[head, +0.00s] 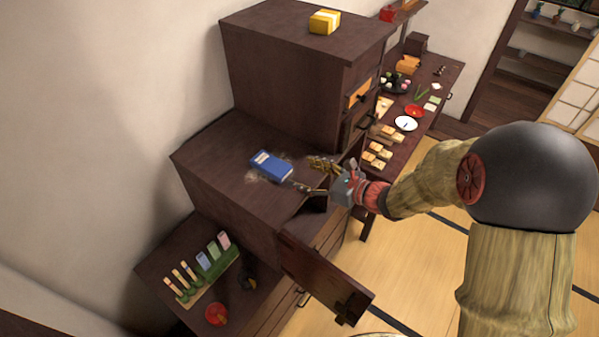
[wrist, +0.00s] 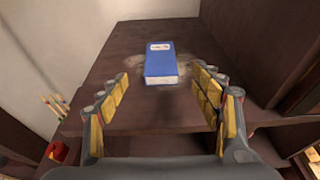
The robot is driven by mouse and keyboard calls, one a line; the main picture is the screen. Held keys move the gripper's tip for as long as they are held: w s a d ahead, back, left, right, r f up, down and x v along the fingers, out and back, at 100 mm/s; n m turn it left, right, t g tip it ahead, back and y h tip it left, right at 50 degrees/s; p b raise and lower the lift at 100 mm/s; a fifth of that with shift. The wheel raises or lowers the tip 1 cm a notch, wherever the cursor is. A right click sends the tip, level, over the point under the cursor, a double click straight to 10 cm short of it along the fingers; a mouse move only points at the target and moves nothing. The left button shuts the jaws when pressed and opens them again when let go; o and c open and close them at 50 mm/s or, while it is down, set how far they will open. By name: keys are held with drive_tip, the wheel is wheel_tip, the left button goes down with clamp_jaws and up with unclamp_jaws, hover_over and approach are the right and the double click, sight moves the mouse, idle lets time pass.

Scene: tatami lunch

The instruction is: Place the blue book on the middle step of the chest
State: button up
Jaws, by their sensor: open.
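The blue book (head: 271,166) lies flat on the middle step (head: 215,170) of the dark wooden stepped chest. In the wrist view the book (wrist: 161,64) shows a pale label on its cover and lies on the bare step top (wrist: 125,60). My gripper (head: 307,177) is open and empty at the front edge of that step. In the wrist view the fingers (wrist: 165,90) are spread on either side, nearer to me than the book, and apart from it.
The top step holds a yellow box (head: 324,21). The lowest step holds a green rack with coloured pieces (head: 205,265) and a red bowl (head: 216,314). A chest door (head: 325,276) stands open below my gripper. A low table with food (head: 440,80) stands behind.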

drive_tip(key=shift+s+d, duration=0.1)
drive_tip(key=shift+d, duration=0.05)
drive_tip(key=s+a+r+n+g+h, duration=0.1)
drive_tip(key=s+r+n+g, duration=0.3)
drive_tip(key=s+n, duration=0.45)
drive_tip(key=s+a+r+n+g+h, duration=0.1)
drive_tip(key=s+r+n+g+h, duration=0.1)
drive_tip(key=s+r+n, duration=0.6)
drive_tip(key=s+d+r+n+t+h, duration=0.1)
drive_tip(key=s+d+n+h, duration=0.3)
drive_tip(key=d, duration=0.4)
drive_tip(key=s+d+r+n+t+h, duration=0.1)
drive_tip(key=s+d+n+h, duration=0.3)
drive_tip(key=s+d, duration=0.3)
drive_tip(key=shift+d+r+n, duration=0.25)
drive_tip(key=shift+d+n, duration=0.4)
drive_tip(key=shift+d, duration=0.25)
drive_tip(key=shift+f, duration=0.1)
wheel_tip(320, 180, down, 15)
drive_tip(key=b, duration=1.5)
